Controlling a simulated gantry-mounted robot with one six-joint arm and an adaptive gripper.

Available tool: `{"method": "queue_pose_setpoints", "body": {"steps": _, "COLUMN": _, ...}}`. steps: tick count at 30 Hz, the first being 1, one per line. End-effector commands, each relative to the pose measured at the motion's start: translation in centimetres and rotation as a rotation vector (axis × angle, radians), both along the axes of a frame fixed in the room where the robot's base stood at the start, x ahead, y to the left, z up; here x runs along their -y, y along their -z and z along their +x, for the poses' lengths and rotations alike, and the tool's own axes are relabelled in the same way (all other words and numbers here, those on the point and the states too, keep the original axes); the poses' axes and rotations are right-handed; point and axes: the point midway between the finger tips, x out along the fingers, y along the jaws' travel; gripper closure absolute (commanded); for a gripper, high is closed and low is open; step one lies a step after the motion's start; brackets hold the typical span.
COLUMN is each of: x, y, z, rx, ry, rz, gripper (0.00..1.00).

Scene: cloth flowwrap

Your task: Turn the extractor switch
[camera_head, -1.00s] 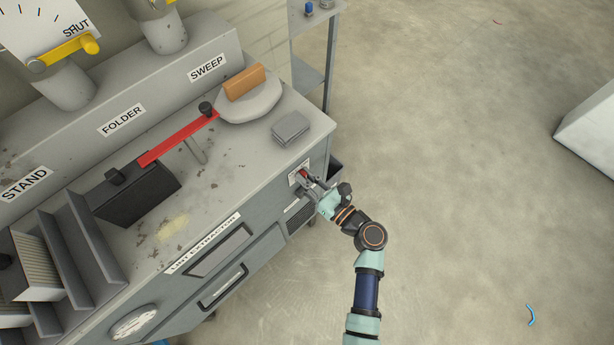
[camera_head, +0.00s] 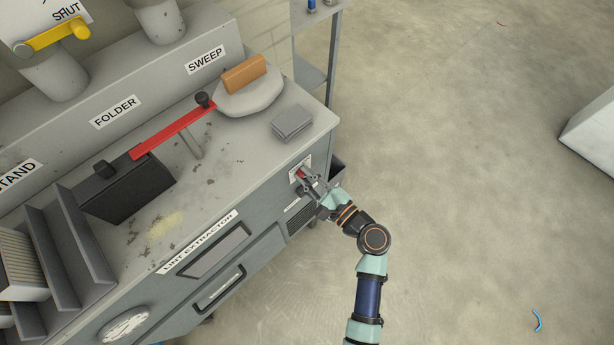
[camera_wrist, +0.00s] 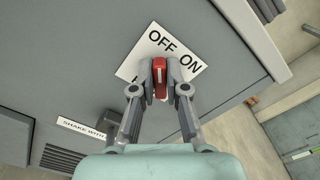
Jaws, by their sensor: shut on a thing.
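The fingers hide most of the switch there.
The cabinet top (camera_head: 215,180) holds a red lever bar (camera_head: 170,133), a black box (camera_head: 130,190), a grey stack (camera_head: 291,122) and an orange block (camera_head: 244,73). The floor (camera_head: 450,170) to the right is mostly clear.

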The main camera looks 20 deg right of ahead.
Motion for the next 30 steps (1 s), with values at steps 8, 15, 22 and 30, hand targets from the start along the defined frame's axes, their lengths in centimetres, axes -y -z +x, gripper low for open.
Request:
{"method": "queue_pose_setpoints", "body": {"steps": 8, "x": -0.04, "y": 0.03, "z": -0.01, "rx": 0.025, "ry": -0.001, "rz": -0.071, "gripper": 1.0}}
{"method": "queue_pose_setpoints", "body": {"steps": 15, "x": -0.05, "y": -0.01, "z": -0.02, "rx": 0.03, "ry": -0.001, "rz": -0.084, "gripper": 1.0}}
{"method": "queue_pose_setpoints", "body": {"steps": 22, "x": -0.04, "y": -0.02, "z": -0.01, "rx": 0.03, "ry": -0.001, "rz": -0.084, "gripper": 1.0}}
{"method": "queue_pose_setpoints", "body": {"steps": 30, "x": -0.04, "y": 0.01, "z": -0.01, "rx": 0.029, "ry": 0.0, "rz": -0.083, "gripper": 0.61}}
